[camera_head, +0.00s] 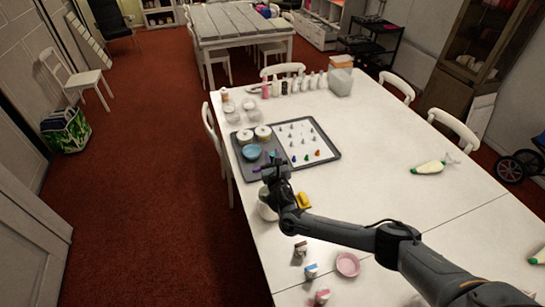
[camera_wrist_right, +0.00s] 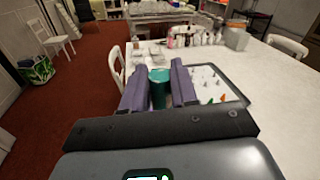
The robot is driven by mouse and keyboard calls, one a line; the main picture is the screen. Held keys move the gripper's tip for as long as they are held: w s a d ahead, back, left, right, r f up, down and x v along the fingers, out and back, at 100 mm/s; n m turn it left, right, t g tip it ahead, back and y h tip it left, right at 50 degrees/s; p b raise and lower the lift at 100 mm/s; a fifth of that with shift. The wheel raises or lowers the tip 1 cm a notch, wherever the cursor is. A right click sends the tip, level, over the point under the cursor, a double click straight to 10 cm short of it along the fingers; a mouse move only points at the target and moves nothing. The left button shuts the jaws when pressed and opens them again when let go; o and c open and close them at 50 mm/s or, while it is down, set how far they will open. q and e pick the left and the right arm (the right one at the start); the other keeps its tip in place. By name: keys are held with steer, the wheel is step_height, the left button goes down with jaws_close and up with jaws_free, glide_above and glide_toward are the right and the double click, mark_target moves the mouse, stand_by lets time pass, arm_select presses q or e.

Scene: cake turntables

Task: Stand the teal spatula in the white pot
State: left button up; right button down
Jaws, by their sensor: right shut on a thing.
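My right gripper (camera_head: 270,165) is above the near left side of the white table. In the right wrist view its purple fingers (camera_wrist_right: 160,85) are shut on a teal piece (camera_wrist_right: 160,90), which looks like part of the teal spatula. The rest of the spatula is hidden by the gripper. A white pot (camera_head: 266,211) stands near the table's left edge, partly behind my right wrist. I cannot tell whether the spatula touches the pot. My left gripper is not in view.
A grey tray (camera_head: 333,152) holds a light blue bowl (camera_head: 252,151), white jars and piping nozzles. A yellow object (camera_head: 304,200) lies beside my wrist. A pink dish (camera_head: 347,264) and small containers stand nearer. The table's middle right is mostly clear.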

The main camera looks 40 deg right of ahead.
steer(key=shift+f+b, duration=1.2)
steer(key=shift+f, duration=0.2)
steer(key=shift+f+b, duration=1.45)
steer(key=shift+f, duration=1.2)
steer(key=shift+f+b, duration=1)
steer(key=shift+f, duration=0.75)
steer(key=c, duration=0.8)
jaws_free()
